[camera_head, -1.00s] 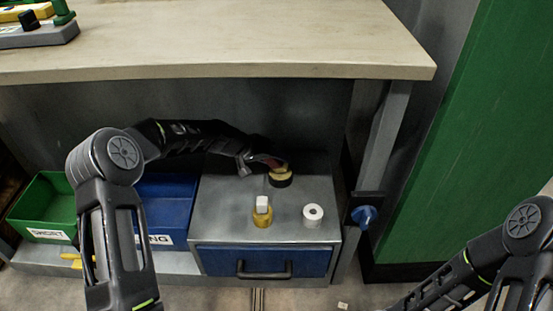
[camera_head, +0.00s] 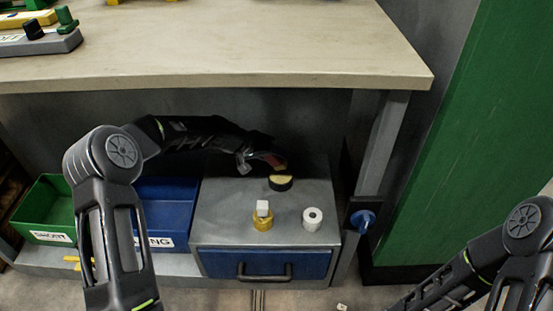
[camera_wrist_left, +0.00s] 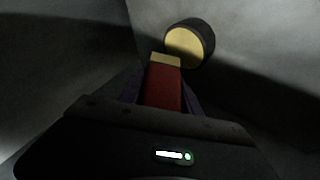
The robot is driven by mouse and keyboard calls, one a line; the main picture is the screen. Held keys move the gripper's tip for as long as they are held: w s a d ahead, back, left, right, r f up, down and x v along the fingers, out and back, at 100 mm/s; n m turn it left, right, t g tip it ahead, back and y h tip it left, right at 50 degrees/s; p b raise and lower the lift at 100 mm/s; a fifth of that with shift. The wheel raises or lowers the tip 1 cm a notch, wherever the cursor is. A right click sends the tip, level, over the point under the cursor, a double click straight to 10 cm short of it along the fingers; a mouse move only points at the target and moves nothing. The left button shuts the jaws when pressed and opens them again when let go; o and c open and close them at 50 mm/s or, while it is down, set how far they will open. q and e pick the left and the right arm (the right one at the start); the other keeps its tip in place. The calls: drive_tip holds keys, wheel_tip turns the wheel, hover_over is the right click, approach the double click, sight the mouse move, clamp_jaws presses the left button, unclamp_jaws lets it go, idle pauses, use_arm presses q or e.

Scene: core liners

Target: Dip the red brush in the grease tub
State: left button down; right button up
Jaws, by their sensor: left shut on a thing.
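My left gripper (camera_head: 268,160) is shut on the red brush (camera_wrist_left: 163,86), which has a pale yellow tip and shows best in the left wrist view. The grease tub (camera_head: 281,184) is a short black cylinder with yellow grease on top, at the back of the grey cabinet top. It also shows in the left wrist view (camera_wrist_left: 190,43), just beyond the brush tip. In the head view the gripper is just above and left of the tub. I cannot tell whether the tip touches the grease. Only my right arm's links show at the lower right; its gripper is out of view.
A brass fitting with a white block (camera_head: 262,216) and a white roll (camera_head: 312,218) stand in front of the tub on the cabinet (camera_head: 222,205). A green bin (camera_head: 48,205) and a blue bin (camera_head: 165,205) are on the left. The workbench (camera_head: 215,55) overhangs behind.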

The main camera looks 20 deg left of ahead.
use_arm(q)
drive_tip(key=shift+r+p, duration=0.9)
drive_tip(key=shift+r, duration=1.05)
